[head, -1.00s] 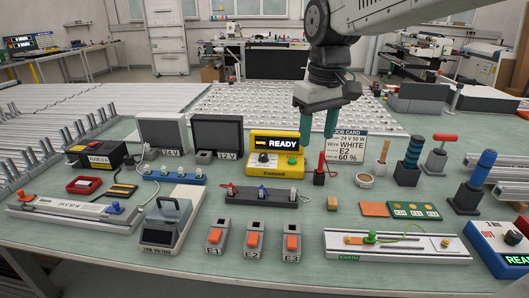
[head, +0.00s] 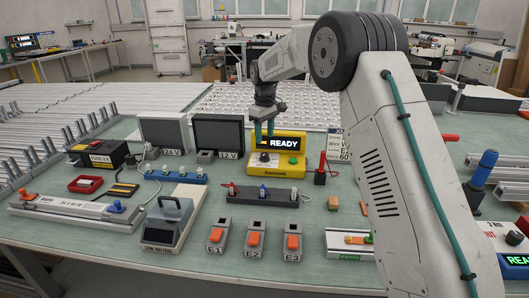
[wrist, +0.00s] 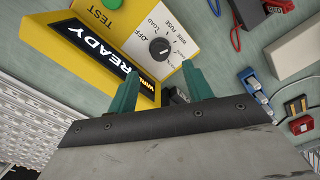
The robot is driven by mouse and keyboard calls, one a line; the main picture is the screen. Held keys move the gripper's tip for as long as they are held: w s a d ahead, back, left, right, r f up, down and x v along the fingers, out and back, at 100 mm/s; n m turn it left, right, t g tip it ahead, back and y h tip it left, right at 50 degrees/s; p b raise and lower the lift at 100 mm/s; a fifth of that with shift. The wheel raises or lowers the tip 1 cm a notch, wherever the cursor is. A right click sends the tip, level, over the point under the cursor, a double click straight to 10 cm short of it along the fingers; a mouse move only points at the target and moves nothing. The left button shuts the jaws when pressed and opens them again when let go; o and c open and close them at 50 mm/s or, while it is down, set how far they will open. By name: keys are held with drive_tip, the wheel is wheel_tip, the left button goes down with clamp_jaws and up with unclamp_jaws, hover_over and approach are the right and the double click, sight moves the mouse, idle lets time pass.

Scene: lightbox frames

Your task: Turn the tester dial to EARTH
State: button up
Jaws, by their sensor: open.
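The yellow tester (head: 276,170) stands at the back middle of the bench, its dark display reading READY. Its black dial (head: 264,158) is on the left of its front, with a green button (head: 293,160) to the right. In the wrist view the round dial (wrist: 160,48) has OFF, LOAD, WIRE and FUSE printed around it; I cannot read EARTH or tell for sure where the pointer stands. My gripper (head: 264,137) is open and empty above the dial side of the tester. In the wrist view its teal fingertips (wrist: 160,80) are apart, near the dial but not around it.
Behind the tester's left side stands a dark 12 V box (head: 218,134). A dark terminal strip (head: 262,195) lies in front, and a red-handled probe (head: 321,168) stands to the right. My arm hides much of the bench's right side.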

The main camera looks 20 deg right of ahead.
sight(265, 154)
wheel_tip(265, 154, down, 8)
drive_tip(key=shift+r, duration=0.2)
drive_tip(key=c, duration=1)
